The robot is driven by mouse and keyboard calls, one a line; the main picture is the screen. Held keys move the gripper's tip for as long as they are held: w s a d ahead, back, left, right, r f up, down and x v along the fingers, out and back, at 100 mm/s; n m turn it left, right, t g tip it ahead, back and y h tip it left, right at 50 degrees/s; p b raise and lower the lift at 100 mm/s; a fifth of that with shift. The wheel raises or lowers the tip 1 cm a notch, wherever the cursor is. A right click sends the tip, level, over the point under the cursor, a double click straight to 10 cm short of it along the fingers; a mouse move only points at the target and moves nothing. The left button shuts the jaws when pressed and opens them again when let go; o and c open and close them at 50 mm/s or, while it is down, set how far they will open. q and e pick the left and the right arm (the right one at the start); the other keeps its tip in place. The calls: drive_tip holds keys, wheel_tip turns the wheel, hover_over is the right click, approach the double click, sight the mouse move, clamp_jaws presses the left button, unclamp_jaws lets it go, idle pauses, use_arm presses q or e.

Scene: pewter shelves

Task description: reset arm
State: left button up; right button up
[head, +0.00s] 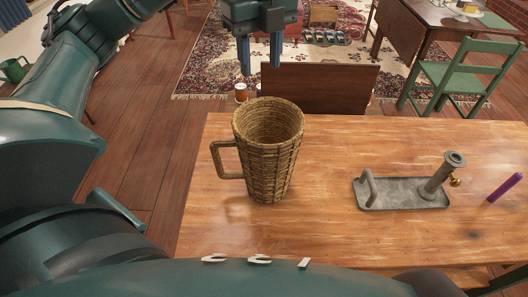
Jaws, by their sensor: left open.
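My left gripper (260,66) hangs at the top middle of the head view, with its two blue fingers pointing down and apart. It is open and nothing shows between the fingers. It appears above and behind a wicker mug-shaped basket (268,160) in the picture, apart from it. The basket stands upright on the wooden table, with its handle to the left. My left arm (60,130) comes in from the left and arches over the top. My right gripper is not in view.
On the table (340,235), a grey metal candle holder (405,196) stands right of the basket, and a purple candle (505,187) lies near the right edge. A chair back (318,88) stands at the far edge. A green chair (465,70) and another table (430,25) are behind.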

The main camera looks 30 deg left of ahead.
use_arm(q)
drive_tip(key=shift+r, duration=0.75)
